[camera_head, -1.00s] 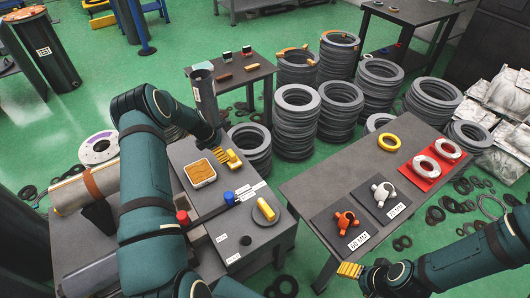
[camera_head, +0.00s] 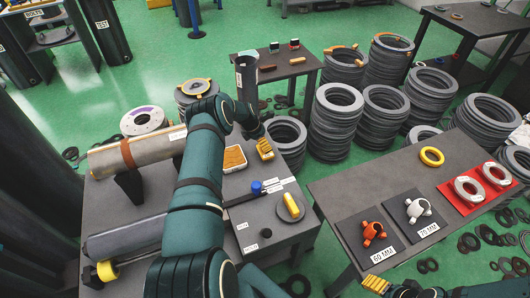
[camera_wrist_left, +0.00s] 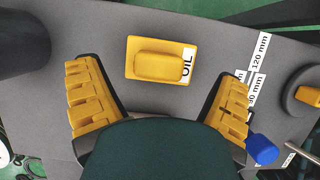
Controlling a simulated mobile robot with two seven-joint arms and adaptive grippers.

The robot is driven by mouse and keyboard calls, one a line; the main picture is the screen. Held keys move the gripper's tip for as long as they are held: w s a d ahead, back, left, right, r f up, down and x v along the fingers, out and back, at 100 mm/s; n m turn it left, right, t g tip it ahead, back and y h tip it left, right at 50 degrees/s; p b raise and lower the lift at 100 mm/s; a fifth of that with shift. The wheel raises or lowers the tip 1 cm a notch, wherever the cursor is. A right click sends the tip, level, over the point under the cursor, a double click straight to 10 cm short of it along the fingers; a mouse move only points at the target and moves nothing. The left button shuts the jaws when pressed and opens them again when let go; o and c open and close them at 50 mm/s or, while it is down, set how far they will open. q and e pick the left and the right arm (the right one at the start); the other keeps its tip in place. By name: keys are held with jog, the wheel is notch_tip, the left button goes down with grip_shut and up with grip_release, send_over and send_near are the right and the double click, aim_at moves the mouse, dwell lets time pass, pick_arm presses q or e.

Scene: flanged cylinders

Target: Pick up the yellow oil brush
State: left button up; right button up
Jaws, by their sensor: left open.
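The yellow oil brush (camera_wrist_left: 158,58), a rounded block on a flat yellow base beside an OIL label, lies on the grey table top in the left wrist view. My left gripper (camera_wrist_left: 160,105) is open and empty. Its yellow ribbed fingers are spread wide, and the brush lies ahead of and between them, apart from both.
A dark upright tube (camera_head: 246,78) stands behind. The right table (camera_head: 345,185) holds an orange part, a white part and rings.

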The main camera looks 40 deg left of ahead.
pick_arm(q)
jog(key=b+x, duration=0.1)
jog(key=x, duration=0.3)
jog(key=shift+f, duration=0.15)
jog(key=c, duration=1.4)
notch_tip(320, 180, up, 10)
jog(key=shift+r+p, duration=0.1)
jog(key=shift+p, duration=1)
jog(key=o, duration=0.4)
jog(key=shift+c, duration=0.6)
